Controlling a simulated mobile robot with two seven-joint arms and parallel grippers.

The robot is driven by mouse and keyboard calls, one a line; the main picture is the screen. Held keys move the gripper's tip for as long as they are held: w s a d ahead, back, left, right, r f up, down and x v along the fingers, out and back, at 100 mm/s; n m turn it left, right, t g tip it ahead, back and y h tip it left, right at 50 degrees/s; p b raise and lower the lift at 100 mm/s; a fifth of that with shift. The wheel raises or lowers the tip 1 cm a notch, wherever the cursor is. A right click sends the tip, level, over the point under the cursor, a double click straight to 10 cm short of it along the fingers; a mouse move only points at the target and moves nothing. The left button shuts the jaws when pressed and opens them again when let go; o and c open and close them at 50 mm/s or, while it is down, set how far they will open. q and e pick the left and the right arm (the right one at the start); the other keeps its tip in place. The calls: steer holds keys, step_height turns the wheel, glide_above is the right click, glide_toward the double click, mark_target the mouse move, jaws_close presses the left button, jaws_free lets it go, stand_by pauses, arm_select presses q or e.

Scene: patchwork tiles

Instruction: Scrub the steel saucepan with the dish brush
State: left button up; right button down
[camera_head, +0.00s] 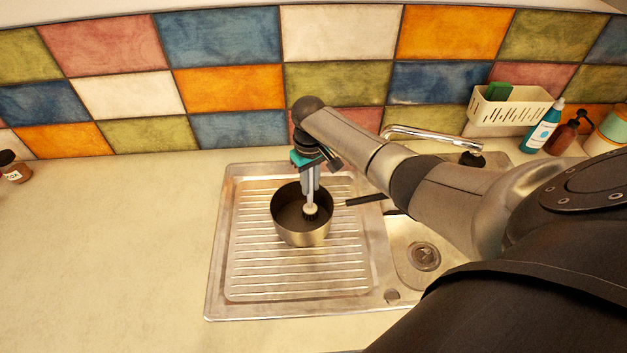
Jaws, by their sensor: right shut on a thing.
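The steel saucepan (302,239) stands upright on the ribbed drainboard (250,277) of the sink unit, its dark handle (365,200) pointing right. My right gripper (311,190) points down over the saucepan and is shut on the dish brush (311,209). The brush's pale head and dark bristles are inside the pan. I cannot tell whether the bristles touch the pan's bottom. Most of the brush's handle is hidden by the gripper. My left gripper is not in view.
The sink basin (412,235) with its drain lies right of the drainboard, partly behind my right arm. A faucet (430,137) is behind it. A white caddy (507,111), blue bottle (543,128) and brown bottle (566,133) stand at the back right. The left counter is mostly clear, with a small jar (15,170).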

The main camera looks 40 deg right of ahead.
steer(key=shift+w+a, duration=0.95)
steer(key=shift+w, duration=0.2)
stand_by(2.1)
